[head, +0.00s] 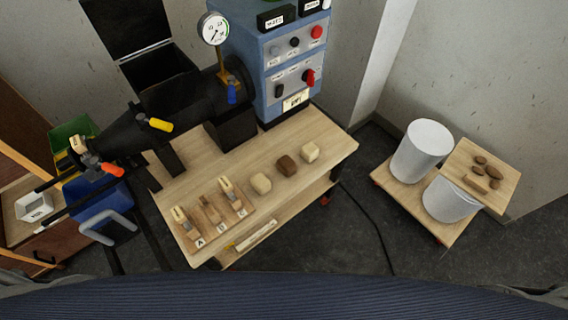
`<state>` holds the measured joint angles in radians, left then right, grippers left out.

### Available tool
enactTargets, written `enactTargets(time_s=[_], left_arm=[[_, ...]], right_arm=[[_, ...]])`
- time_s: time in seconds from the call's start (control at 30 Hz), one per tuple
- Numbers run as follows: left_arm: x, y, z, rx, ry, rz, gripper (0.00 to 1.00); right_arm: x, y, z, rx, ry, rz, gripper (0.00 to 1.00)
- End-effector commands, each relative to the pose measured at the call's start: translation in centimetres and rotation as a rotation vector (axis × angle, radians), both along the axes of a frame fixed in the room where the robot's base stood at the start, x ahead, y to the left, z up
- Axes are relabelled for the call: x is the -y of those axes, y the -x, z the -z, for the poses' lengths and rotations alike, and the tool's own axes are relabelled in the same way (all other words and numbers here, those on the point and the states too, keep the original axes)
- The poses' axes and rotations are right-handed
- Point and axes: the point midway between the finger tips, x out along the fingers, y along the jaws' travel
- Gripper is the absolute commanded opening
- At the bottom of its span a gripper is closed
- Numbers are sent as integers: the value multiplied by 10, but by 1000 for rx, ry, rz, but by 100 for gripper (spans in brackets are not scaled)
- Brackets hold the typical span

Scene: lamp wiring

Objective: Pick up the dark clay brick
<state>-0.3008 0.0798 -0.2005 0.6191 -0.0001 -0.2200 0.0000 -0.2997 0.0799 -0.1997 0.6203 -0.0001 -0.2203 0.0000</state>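The dark clay brick (287,165) is a small brown block on the wooden table (322,168), in the middle of the head view. It sits in a row between two pale clay bricks, one on its left (261,183) and one on its right (309,152), with small gaps between them. Nothing is touching it from above. Neither of my grippers is in view.
Lettered wooden pieces (209,208) stand on a board at the table's left front. A blue control box (291,62) and a black barrel machine (185,105) stand behind. White buckets (423,151) and a board with brown lumps (503,184) are at right.

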Motion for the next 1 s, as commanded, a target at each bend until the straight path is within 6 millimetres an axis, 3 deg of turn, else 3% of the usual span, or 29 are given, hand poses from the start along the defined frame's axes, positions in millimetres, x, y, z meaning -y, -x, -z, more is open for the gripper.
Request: enactTargets(time_s=[0.43, 0.5, 0.8, 1.0], left_arm=[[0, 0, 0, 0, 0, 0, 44], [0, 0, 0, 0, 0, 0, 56], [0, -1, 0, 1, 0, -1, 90], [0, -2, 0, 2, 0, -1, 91]], right_arm=[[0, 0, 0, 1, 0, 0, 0], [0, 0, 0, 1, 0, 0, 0], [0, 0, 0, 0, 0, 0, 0], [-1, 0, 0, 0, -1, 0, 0]])
